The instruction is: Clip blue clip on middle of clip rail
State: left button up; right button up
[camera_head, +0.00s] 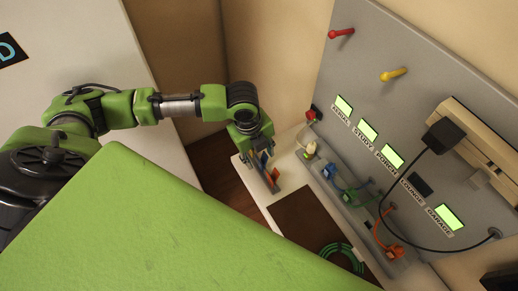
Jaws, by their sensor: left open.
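My left gripper (268,176) points down over the near left end of the pale bench, with its fingers apart. Small blue and orange parts show around its fingers; I cannot tell whether a thing lies between them. A small blue piece (328,171) sits on the grey ledge (343,180) at the foot of the panel, to the right of the gripper and apart from it. I cannot tell whether it is the blue clip. No part is clearly recognisable as the clip rail. My right gripper is out of view.
The grey panel (415,95) carries red (341,33) and yellow (393,74) pegs, labelled green displays and a black box (443,136) with a cable. Green (350,197) and orange (394,252) plugs stand on the ledge. A green coil (341,256) lies on a brown mat (305,222).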

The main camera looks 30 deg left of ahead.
pick_arm(q)
jog(key=shift+w+p, duration=0.1)
jog(key=shift+p, duration=0.35)
dwell(0.4)
jog(key=shift+r, duration=0.1)
jog(key=shift+r+p, duration=1.25)
jog(key=shift+p, duration=0.3)
jog(key=shift+r+p, duration=0.75)
jog(key=shift+r, duration=0.15)
jog(key=shift+f, duration=0.1)
